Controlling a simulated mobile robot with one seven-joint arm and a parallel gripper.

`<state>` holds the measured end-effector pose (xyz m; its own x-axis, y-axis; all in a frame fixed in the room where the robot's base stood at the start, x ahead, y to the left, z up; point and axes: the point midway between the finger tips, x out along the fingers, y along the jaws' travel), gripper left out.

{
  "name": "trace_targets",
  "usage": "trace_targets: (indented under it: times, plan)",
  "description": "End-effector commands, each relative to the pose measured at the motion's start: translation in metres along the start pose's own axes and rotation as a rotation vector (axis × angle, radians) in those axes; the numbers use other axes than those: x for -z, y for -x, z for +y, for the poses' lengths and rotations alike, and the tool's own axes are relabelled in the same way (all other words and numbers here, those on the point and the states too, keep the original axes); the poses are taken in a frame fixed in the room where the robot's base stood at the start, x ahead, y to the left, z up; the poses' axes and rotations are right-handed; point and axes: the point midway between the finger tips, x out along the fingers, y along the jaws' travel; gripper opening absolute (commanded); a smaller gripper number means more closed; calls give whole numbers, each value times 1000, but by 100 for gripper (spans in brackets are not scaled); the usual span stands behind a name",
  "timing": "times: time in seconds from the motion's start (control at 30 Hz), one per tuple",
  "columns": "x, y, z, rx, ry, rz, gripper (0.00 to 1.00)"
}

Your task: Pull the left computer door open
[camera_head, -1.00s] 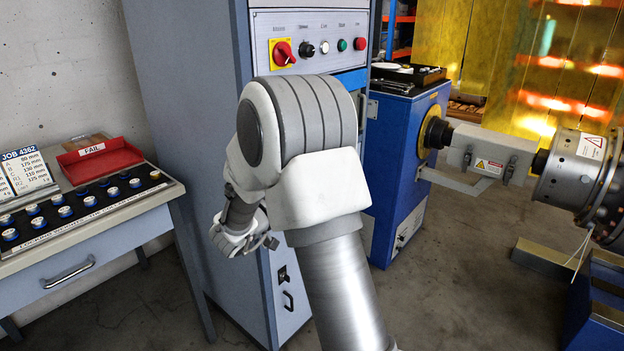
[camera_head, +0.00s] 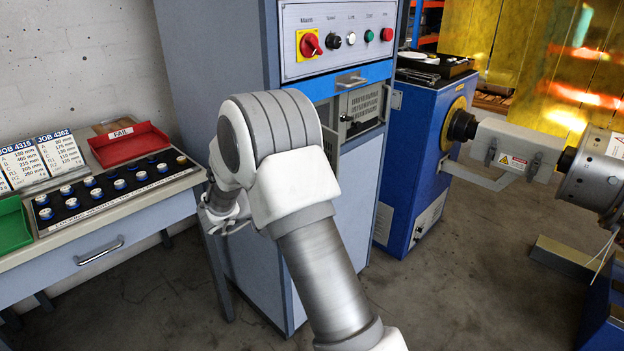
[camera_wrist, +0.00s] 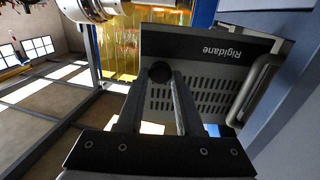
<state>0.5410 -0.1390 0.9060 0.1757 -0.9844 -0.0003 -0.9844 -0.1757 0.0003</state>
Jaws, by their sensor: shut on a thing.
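In the wrist view, a dark vented panel with the name Rigidane upside down (camera_wrist: 215,75) lies just beyond my gripper (camera_wrist: 158,84). A round black knob (camera_wrist: 160,72) sits between the fingertips, and my gripper is shut on it. A pale bar handle (camera_wrist: 254,92) runs along the right of the panel. In the head view, the cabinet (camera_head: 335,43) has an open bay with a vented computer (camera_head: 361,104) inside. A vented strip (camera_head: 330,146) shows at the bay's left, partly behind my arm.
A bench at the left holds a red FAIL tray (camera_head: 130,143), a green tray (camera_head: 12,224) and a black rack (camera_head: 115,190) of several small parts. A blue machine (camera_head: 420,150) stands right of the cabinet. Open floor (camera_head: 450,290) lies in front of it.

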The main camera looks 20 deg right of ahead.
Motion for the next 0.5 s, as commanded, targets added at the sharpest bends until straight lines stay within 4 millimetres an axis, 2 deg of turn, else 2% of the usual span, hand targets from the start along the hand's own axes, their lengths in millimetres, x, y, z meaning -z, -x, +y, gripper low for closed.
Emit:
trace_targets:
  times: [0.03, 0.07, 0.2, 0.5]
  plan:
    - [1, -1, 0, -1, -2, 2, 0]
    - [1, -1, 0, -1, -2, 2, 37]
    - [1, -1, 0, 0, -1, 2, 62]
    - [0, 0, 0, 1, 0, 1, 64]
